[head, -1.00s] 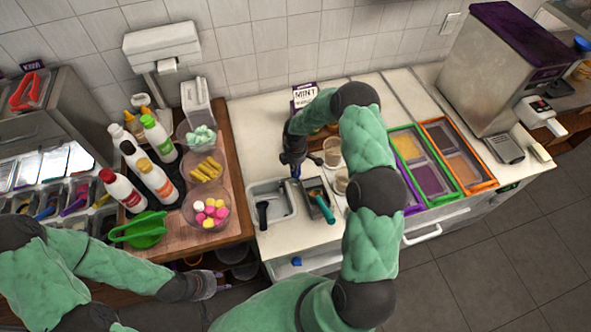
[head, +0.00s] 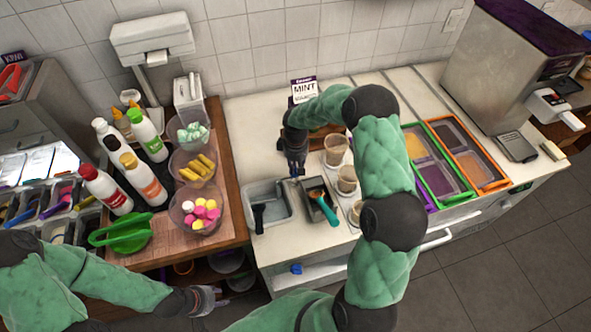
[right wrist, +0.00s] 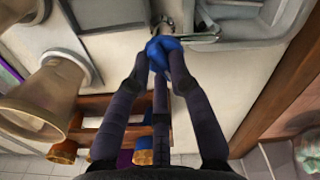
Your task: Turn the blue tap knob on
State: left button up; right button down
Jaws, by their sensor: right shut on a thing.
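The blue tap knob (right wrist: 162,47) shows between the fingertips in the right wrist view, with a metal tap (right wrist: 200,38) beside it. My right gripper (right wrist: 163,68) is shut on the knob. In the head view, the right gripper (head: 294,173) points down at the back edge of the sink (head: 283,196); the knob is mostly hidden there by the fingers. My left gripper (head: 214,298) is low at the front of the wooden table, away from the tap; its finger opening is too small to tell.
Several cups (head: 336,148) stand close to the right of my right gripper. A dark container with a teal-handled scoop (head: 328,212) sits beside the sink. Bowls of toppings (head: 196,209) and bottles (head: 106,189) fill the wooden table at left. A MINT sign (head: 305,90) stands behind.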

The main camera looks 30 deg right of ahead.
jog(key=m+b, duration=0.3)
jog(key=m, duration=0.1)
jog(key=shift+s+f+m, duration=0.1)
jog(key=shift+s+m, duration=0.05)
jog(key=shift+m, duration=0.25)
dwell(0.4)
jog(key=c, duration=1.1)
grip_release()
notch_tip(320, 180, up, 12)
jog(key=shift+r, duration=0.1)
